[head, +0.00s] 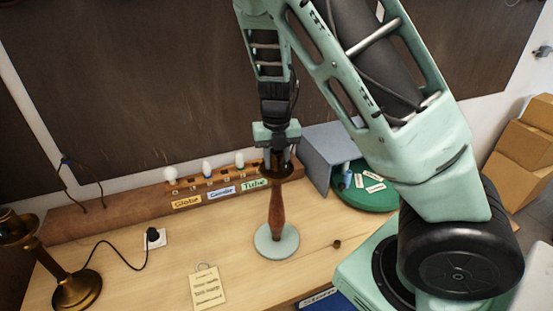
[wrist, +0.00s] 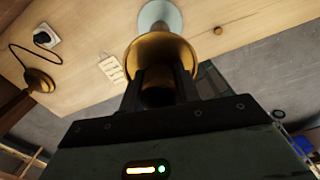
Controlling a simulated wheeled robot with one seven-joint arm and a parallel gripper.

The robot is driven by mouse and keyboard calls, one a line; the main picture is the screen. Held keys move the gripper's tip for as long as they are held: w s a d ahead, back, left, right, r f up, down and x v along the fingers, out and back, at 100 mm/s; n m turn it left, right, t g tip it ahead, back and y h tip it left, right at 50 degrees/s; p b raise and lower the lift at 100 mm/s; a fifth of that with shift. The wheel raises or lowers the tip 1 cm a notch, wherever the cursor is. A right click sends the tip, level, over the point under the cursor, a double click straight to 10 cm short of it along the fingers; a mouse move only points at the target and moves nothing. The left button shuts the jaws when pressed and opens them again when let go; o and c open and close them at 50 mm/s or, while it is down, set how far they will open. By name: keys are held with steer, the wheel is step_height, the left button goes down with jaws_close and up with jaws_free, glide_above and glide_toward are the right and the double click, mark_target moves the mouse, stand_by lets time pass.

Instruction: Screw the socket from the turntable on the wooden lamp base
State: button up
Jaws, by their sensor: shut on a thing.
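The wooden lamp base (head: 277,210) stands upright on the table, with a turned brown stem on a pale round foot (head: 277,245). The foot also shows beyond the socket in the wrist view (wrist: 160,14). The brass-coloured socket (head: 290,174), with a wide cup, is at the top of the stem. My gripper (head: 277,155) points down and is shut on the socket's dark upper part; its fingers show on both sides in the wrist view (wrist: 160,88). Whether the socket is seated on the stem cannot be told. The green turntable (head: 378,198) is at right, partly hidden by my arm.
A bulb rack (head: 220,180) with Globe, Candle and Tube labels runs along the back. A blue-grey panel (head: 325,150) stands by the turntable. A brass lamp (head: 75,288), a plugged outlet (head: 155,238), a note (head: 207,287) and a small brown piece (head: 337,244) are on the table.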

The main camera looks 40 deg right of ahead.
steer(key=o, duration=1.3)
